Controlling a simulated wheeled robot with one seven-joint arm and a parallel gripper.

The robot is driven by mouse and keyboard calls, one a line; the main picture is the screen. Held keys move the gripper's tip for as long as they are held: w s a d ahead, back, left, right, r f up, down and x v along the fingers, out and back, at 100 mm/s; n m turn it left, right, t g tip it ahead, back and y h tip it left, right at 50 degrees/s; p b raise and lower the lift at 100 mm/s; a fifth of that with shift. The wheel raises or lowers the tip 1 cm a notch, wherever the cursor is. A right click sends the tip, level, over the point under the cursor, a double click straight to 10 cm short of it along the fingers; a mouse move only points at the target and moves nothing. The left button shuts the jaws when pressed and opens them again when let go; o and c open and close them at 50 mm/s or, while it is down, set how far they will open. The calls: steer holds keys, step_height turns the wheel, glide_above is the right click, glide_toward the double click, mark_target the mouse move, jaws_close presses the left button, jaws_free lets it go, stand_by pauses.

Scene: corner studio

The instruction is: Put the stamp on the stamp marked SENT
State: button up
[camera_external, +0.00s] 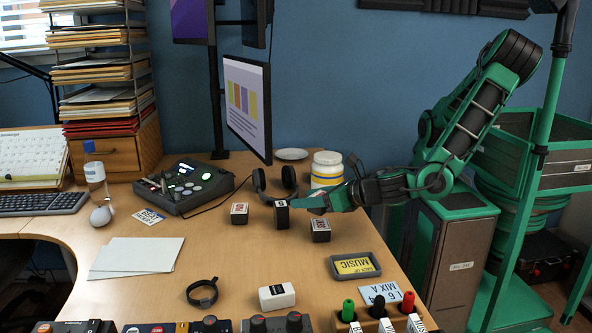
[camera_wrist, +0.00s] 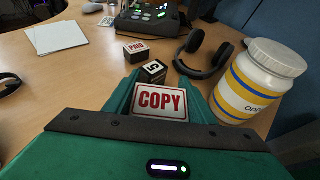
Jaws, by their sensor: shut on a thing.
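That stamp also shows past the fingers in the wrist view (camera_wrist: 153,72). In the external view the dark shape runs down toward the table, and I cannot tell if another stamp is under it. No SENT label is readable. The PAID stamp (camera_wrist: 137,51) stands further off, left in the external view (camera_external: 239,214).
A large jar (camera_external: 327,168) and headphones (camera_external: 275,186) stand behind the stamps. A control device (camera_external: 185,188) is at the left. A MUSIC tray (camera_external: 355,266) lies at the front right. The table is clear between the stamps and the paper sheets (camera_external: 137,256).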

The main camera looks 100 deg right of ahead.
steer(key=shift+f, duration=1.95)
steer(key=o, duration=1.1)
steer(key=shift+f, duration=0.1)
steer(key=shift+c, duration=0.2)
steer(key=v, duration=1.2)
